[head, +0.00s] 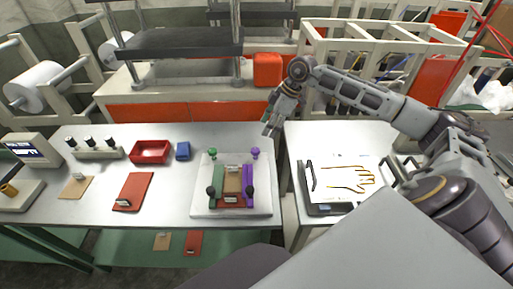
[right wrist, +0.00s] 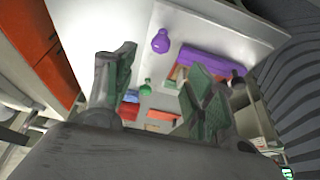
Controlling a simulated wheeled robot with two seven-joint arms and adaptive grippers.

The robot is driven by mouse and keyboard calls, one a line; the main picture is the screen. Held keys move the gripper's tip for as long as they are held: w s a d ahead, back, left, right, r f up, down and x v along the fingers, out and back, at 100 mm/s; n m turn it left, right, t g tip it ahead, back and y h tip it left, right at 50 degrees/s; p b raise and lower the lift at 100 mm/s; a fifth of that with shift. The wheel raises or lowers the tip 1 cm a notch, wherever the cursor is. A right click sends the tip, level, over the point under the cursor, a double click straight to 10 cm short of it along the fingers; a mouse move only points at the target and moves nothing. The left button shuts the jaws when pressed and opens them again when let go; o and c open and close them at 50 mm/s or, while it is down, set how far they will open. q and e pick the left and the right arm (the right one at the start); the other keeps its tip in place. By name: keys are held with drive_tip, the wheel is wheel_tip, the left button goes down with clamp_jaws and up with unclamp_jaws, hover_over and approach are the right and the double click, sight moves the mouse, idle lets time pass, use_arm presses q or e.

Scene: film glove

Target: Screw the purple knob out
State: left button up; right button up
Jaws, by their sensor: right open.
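The purple knob (head: 255,153) stands at the back right corner of a white plate (head: 225,213), behind a purple bar (head: 247,178). In the right wrist view the purple knob (right wrist: 161,41) shows beyond the fingers, with the purple bar (right wrist: 212,64) beside it. My right gripper (head: 271,129) is open and empty, above and behind the purple knob in the head view, apart from it. In the right wrist view its two fingers (right wrist: 163,66) are spread wide. My left gripper is not in view.
A second table with a hand-outline screen (head: 345,178) stands right, across a gap.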

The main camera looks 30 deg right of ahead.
sight(255, 149)
drive_tip(key=shift+p+x, duration=0.65)
drive_tip(key=shift+x, duration=5.55)
drive_tip(key=c, duration=1)
